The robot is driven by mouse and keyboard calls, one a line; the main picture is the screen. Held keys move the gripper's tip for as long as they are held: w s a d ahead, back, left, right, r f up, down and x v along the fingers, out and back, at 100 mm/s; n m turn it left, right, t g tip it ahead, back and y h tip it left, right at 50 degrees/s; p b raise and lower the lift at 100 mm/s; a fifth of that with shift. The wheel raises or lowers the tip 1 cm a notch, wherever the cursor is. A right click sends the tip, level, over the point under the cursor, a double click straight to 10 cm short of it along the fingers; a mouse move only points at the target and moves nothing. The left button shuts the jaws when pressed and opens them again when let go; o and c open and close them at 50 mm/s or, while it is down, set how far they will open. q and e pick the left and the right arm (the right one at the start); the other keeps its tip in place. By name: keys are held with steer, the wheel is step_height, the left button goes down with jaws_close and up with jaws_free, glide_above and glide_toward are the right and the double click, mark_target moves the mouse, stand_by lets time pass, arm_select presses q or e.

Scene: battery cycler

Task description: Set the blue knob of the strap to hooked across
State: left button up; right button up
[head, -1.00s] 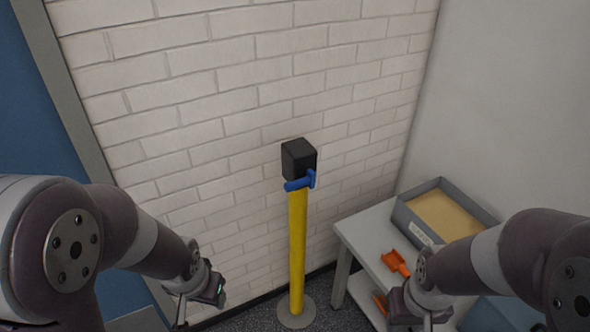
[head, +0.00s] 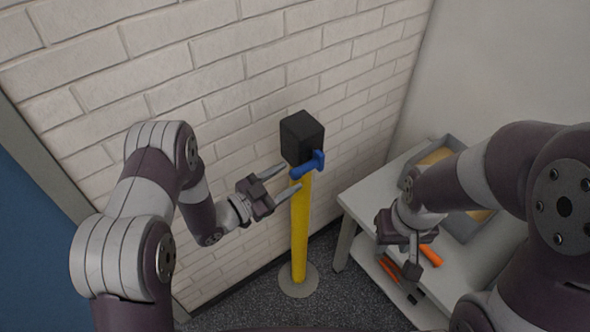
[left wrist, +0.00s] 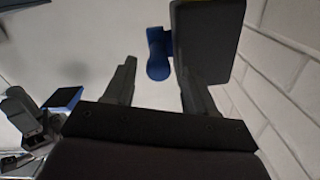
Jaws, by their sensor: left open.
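The blue knob (head: 307,166) sits at the front of the black strap head (head: 302,138) on top of a yellow post (head: 299,230). My left gripper (head: 283,179) is open, its fingers pointing at the knob from the left; contact cannot be told. In the left wrist view the blue knob (left wrist: 158,55) shows beyond and between the open fingers (left wrist: 155,85), beside the black head (left wrist: 205,40). No strap stretched out from the head is visible. My right gripper (head: 402,250) hangs in front of the side table at right; its finger opening is unclear.
A pale two-level table (head: 366,202) stands right of the post, with a grey bin (head: 468,229) and orange-handled tools (head: 430,255) on it. A white brick wall (head: 200,60) is close behind the post. Dark floor surrounds the post's round base (head: 299,281).

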mark_target(291, 176)
arm_select(q)
steer(key=shift+x, duration=1.7)
jaws_close()
